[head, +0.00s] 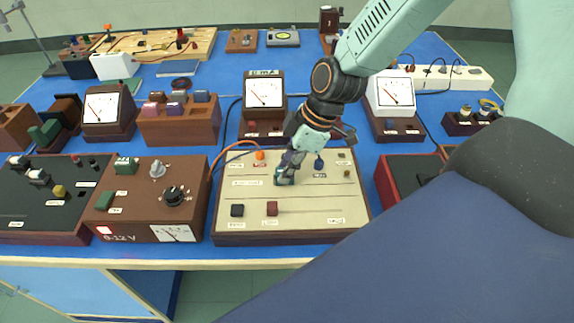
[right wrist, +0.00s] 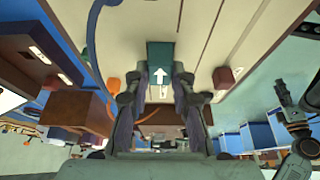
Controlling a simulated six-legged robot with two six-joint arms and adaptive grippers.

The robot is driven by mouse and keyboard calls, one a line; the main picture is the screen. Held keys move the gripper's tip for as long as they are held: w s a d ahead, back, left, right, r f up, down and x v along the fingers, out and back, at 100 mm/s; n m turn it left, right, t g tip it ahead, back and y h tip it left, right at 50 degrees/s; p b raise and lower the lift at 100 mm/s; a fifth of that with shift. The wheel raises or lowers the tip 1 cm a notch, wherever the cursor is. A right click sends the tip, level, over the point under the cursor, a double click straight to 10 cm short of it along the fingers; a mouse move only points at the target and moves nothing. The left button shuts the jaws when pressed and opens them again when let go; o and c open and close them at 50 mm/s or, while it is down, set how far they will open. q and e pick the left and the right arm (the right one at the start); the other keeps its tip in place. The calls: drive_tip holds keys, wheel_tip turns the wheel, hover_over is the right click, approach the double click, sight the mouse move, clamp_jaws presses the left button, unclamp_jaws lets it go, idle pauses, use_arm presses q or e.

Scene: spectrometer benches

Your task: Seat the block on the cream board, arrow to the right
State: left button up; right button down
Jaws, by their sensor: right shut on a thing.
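The block's white arrow points up in that view, toward the board's right end. I cannot tell whether the block touches the board. A dark jointed part at the wrist view's right edge may be my left gripper.
A brown power box (head: 150,205) stands close left of the board. A red-sided case (head: 400,180) is at its right. Meters (head: 264,95) stand behind.

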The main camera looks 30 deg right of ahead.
drive_tip(key=shift+a, duration=0.1)
drive_tip(key=c, duration=1.1)
unclamp_jaws()
drive_tip(key=shift+o, duration=0.2)
drive_tip(key=v, duration=1.2)
drive_tip(key=shift+a, duration=0.1)
